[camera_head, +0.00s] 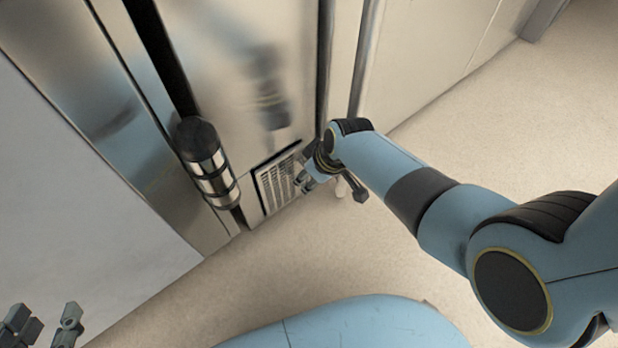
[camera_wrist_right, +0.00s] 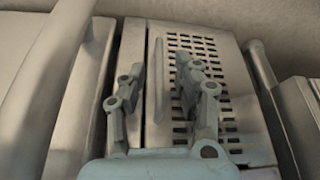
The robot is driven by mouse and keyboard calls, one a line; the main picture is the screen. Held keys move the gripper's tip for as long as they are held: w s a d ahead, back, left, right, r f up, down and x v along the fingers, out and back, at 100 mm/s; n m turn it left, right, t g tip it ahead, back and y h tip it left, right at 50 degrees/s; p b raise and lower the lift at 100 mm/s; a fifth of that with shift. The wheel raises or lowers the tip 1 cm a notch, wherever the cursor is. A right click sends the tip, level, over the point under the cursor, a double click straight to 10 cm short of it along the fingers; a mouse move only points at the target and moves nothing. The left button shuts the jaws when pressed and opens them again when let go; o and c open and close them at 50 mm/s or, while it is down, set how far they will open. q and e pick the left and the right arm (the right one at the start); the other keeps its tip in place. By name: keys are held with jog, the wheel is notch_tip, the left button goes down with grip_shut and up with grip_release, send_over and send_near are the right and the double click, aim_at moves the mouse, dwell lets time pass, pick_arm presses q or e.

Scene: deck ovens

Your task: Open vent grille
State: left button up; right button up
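The vent grille (camera_head: 278,184) is a slotted metal panel low on the steel oven front. In the right wrist view the grille (camera_wrist_right: 232,103) shows rows of dark slots, with an upright bar handle (camera_wrist_right: 159,85) on the plain strip beside them. My right gripper (camera_head: 303,182) is at the grille's right side in the head view. In the wrist view its fingers (camera_wrist_right: 160,72) are apart, one on each side of the bar; I cannot tell whether either touches it. The grille looks shut. My left gripper (camera_head: 45,322) is open and empty at the lower left, far from the grille.
A dark and silver cylinder (camera_head: 207,165) stands out from the front left of the grille. Upright metal bars (camera_head: 363,60) run above and right of it. The pale floor (camera_head: 440,130) is clear at the right.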

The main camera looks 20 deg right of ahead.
jog(key=shift+w+f, duration=0.1)
jog(key=shift+f, duration=0.1)
grip_shut()
dwell(0.5)
